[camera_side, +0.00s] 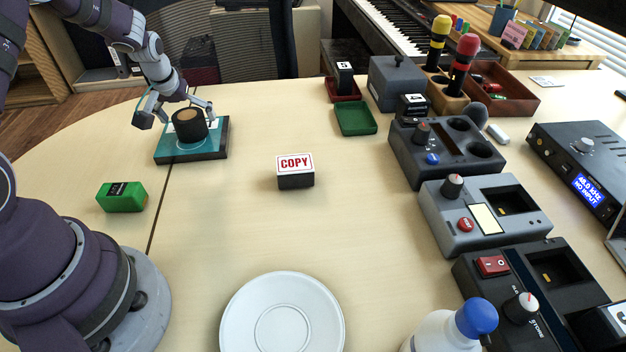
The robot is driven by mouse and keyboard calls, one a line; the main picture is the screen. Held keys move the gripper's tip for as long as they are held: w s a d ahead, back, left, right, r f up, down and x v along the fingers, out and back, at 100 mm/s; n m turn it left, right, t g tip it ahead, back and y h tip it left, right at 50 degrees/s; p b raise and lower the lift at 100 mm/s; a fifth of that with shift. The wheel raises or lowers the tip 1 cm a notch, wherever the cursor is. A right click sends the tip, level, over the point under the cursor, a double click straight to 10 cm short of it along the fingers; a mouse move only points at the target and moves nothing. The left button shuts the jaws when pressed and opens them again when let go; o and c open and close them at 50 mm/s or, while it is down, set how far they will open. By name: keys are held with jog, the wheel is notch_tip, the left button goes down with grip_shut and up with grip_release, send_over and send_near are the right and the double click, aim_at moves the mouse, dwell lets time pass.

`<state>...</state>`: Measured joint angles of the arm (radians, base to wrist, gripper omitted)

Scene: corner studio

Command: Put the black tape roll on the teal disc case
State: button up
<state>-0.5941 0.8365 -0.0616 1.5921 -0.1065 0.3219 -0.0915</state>
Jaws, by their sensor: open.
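The black tape roll (190,126), with a tan core on top, sits on the teal disc case (217,143) at the back left of the table. The case lies flat, and the roll rests near its middle, on a pale round print. My gripper (177,118) is at the roll, with one finger to its left and the other at its upper right. The fingers are spread apart and I cannot tell whether either one touches the roll.
A green box (122,197) and a COPY stamp block (295,171) stand nearby. A white plate (282,318) is in front. Grey and black devices (484,214) line the right side, with a small green tray (356,118) behind. The table's middle is mostly clear.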

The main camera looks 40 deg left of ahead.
jog(key=v, duration=1.2)
jog(key=s+d+r+m+t+h, duration=0.1)
jog(key=s+d+r+m, duration=0.2)
jog(key=d, duration=0.5)
jog(key=s+d+r+m+t+h, duration=0.1)
jog(key=s+d+r+m+h, duration=0.1)
jog(key=s+d+m, duration=0.3)
jog(key=s+d, duration=0.2)
jog(key=d, duration=0.2)
jog(key=shift+s+d+r, duration=0.2)
jog(key=shift+s+r, duration=0.1)
jog(key=shift+r, duration=0.05)
